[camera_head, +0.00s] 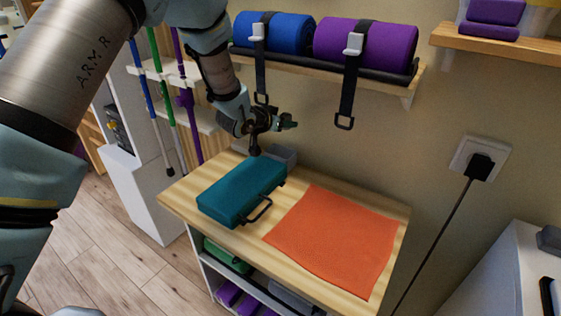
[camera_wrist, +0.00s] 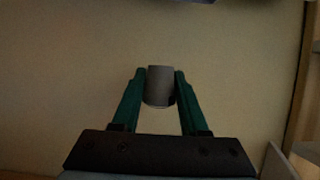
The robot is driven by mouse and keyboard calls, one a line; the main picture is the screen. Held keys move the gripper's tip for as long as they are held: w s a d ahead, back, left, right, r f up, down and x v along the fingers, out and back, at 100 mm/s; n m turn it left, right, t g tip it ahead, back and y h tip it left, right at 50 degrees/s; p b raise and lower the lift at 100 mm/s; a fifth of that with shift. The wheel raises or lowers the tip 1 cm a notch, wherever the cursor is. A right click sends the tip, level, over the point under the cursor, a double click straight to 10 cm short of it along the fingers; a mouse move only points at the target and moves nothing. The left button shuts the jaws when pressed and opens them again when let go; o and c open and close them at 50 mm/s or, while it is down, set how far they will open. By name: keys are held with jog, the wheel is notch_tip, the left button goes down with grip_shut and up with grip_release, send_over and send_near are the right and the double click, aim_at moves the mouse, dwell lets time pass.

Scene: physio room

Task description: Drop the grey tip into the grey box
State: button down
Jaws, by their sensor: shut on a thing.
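The grey tip (camera_wrist: 159,86) is a short grey cylinder held between the two green fingers of my gripper (camera_wrist: 160,92) in the wrist view. In the head view my gripper (camera_head: 287,122) is above the back of the wooden table, near the wall, with its fingers pointing right. I cannot make out the tip there. A grey box (camera_head: 283,155) stands at the table's back edge, behind the teal case, below my gripper. It is partly hidden, and its inside does not show.
A teal case (camera_head: 240,192) with a dark handle and an orange cloth (camera_head: 333,240) lie on the table (camera_head: 186,194). Above, a wall shelf holds a blue roll (camera_head: 275,33) and a purple roll (camera_head: 366,46).

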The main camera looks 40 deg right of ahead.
notch_tip(320, 180, down, 6)
jog(key=b, duration=0.3)
dwell(0.3)
jog(key=shift+c, duration=1.8)
grip_release()
jog(key=shift+a, duration=0.1)
jog(key=b+v, duration=0.3)
jog(key=v, duration=0.7)
jog(key=shift+a+r, duration=0.25)
jog(key=shift+a, duration=0.05)
